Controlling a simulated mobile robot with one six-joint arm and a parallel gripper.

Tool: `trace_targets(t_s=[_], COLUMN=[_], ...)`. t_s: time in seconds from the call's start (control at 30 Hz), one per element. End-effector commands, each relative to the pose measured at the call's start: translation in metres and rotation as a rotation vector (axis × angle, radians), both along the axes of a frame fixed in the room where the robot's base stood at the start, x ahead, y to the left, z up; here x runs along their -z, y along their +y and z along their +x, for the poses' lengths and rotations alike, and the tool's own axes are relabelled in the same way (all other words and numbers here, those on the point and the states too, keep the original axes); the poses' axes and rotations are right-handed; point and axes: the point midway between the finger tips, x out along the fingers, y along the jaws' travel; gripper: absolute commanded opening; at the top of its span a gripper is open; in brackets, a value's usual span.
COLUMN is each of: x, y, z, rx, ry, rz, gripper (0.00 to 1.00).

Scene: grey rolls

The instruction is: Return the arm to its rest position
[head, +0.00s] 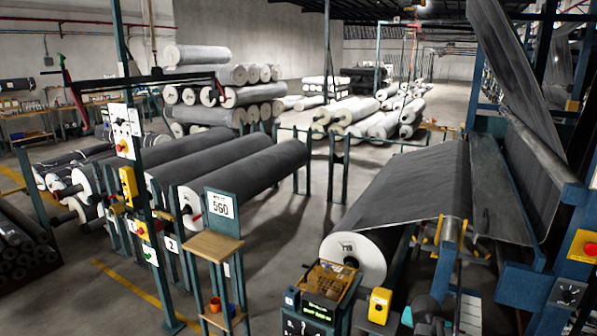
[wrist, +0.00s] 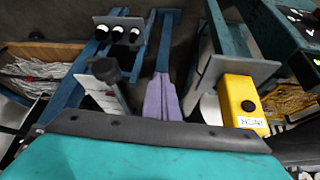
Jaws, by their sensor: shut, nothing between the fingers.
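My gripper (wrist: 161,80) shows in the wrist view as two lavender fingers lying side by side, shut and with nothing between them. They reach out past the dark edge of my teal wrist cover, above blue-green frame bars. A yellow button box (wrist: 240,102) with a black button and an INCH label is to the right of the fingers, apart from them. In the head view, a yellow box (head: 380,305) stands at the bottom, and grey and teal parts that look like my arm are just right of it. The fingers cannot be made out there.
A large grey roll (head: 352,256) feeds fabric into a machine on the right. A wooden tray (head: 331,277) sits beside a control panel (head: 318,310). A stand with a 560 sign (head: 219,204) is left of it. Floor between stand and roll (head: 280,240) is clear.

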Motion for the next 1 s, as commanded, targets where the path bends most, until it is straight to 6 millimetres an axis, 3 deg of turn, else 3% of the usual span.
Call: trace_targets(t_s=[0.03,0.3,0.5,0.87,1.0], x=[0.012,0.066,0.095,0.122,0.148], y=[0.024,0.136,0.204,0.276,0.274], z=[-0.002,-0.026,-0.055,-0.097,-0.111], rx=[-0.046,-0.295,-0.466,-0.669,-0.663], ry=[0.037,0.233,0.357,0.499,0.531], rz=[0.017,0.1,0.153,0.214,0.226], gripper=[0.0,0.0,0.0,0.0,0.0])
